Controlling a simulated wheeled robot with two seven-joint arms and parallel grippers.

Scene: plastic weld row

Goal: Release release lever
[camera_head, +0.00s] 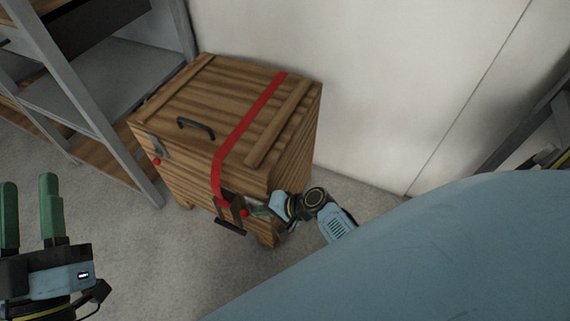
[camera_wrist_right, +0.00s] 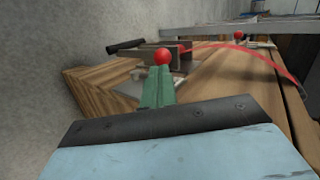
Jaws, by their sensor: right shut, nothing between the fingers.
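A wooden crate (camera_head: 180,112) stands on the floor with a red strap (camera_head: 247,120) over its lid and down its front. A metal ratchet with a dark bar handle (camera_head: 230,228) and a red ball knob (camera_head: 244,213) sits at the strap's lower end on the crate's front. My right gripper (camera_head: 257,211) is at this knob, its green fingers together. In the right wrist view the fingers (camera_wrist_right: 157,88) point at the red knob (camera_wrist_right: 163,56), which appears at their tips; I cannot tell whether they touch. My left gripper (camera_head: 27,212) is open and empty, away from the crate at the left.
The lid has a black handle (camera_head: 196,128). A metal latch (camera_head: 158,147) with another red knob (camera_head: 156,161) is on the crate's front left. A grey shelf unit (camera_head: 110,80) stands close at the left, and a white wall (camera_head: 380,80) is behind. Carpet in front is clear.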

